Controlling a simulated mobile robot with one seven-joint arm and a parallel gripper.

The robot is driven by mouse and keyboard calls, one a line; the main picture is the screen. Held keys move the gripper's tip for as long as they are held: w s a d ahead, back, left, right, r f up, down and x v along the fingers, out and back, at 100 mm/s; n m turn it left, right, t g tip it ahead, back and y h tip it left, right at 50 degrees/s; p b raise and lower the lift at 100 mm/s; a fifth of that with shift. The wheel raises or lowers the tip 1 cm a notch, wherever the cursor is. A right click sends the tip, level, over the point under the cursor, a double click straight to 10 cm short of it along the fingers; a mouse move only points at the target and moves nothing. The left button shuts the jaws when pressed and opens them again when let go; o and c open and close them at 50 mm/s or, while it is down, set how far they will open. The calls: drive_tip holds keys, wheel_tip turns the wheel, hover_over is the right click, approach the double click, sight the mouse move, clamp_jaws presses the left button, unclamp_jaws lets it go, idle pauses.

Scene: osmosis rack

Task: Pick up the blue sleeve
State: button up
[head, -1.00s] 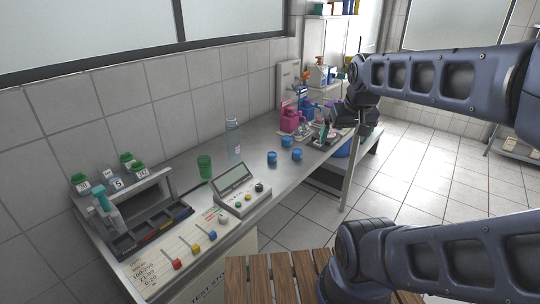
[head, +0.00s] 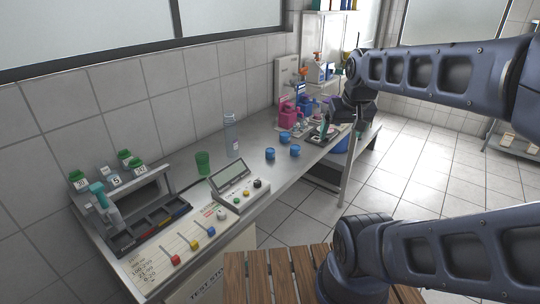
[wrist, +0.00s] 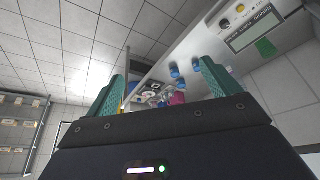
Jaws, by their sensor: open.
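Three small blue cylindrical pieces stand close together on the steel bench: a left one (head: 270,153), a back one (head: 284,138) and a right one (head: 295,151). I cannot tell which is the blue sleeve; none is clearly different. They also show, small, in the wrist view, between and beside the fingers, as one blue piece (wrist: 174,71) and its neighbours.
A clear bottle (head: 231,136) and a green cup (head: 203,163) stand left of the blue pieces. A grey console (head: 236,188) and a rack (head: 150,215) are nearer. Pink bottles (head: 288,113) and other lab items crowd the bench's far end. A wooden slatted surface (head: 275,275) is in front.

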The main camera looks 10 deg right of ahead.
drive_tip(key=c, duration=0.3)
drive_tip(key=shift+c, duration=0.2)
drive_tip(key=shift+w, duration=0.1)
drive_tip(key=n+g, duration=0.5)
drive_tip(key=n, duration=1.1)
hover_over(270, 150)
wheel_tip(270, 150, down, 22)
drive_tip(key=shift+w+d+f, duration=0.15)
drive_tip(key=shift+w+f, duration=0.1)
drive_tip(key=shift+f, duration=5.3)
